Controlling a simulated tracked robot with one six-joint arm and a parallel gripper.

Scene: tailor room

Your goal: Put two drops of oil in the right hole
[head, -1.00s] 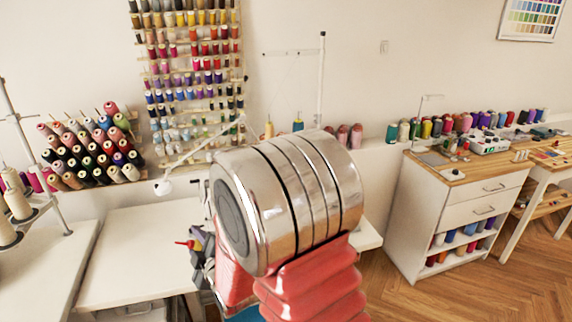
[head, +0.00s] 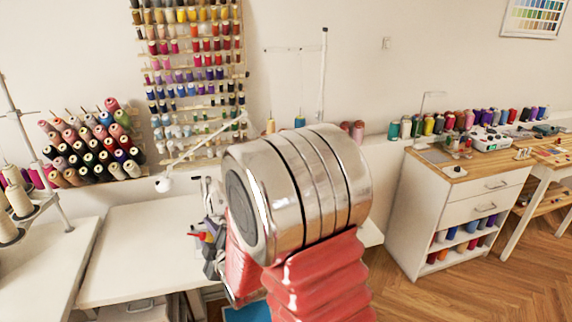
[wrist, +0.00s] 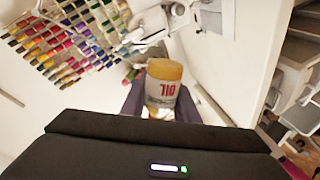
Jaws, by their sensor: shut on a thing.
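My gripper (head: 212,236) is shut on a yellow oil bottle (wrist: 164,70) with a white label and red upside-down letters. In the wrist view the bottle sits between the two dark fingers. In the head view my arm hides most of the bottle; only a small red tip (head: 195,234), which seems to be its nozzle, shows at the left of the gripper. The gripper is in front of the white table, and I cannot tell its height above it. I cannot make out the right hole in either view.
A white table (head: 135,255) on the left has a mostly bare top. Thread cones (head: 92,150) stand on a rack behind. A white drawer cabinet (head: 455,205) is at the right, with open floor (head: 440,292) before it.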

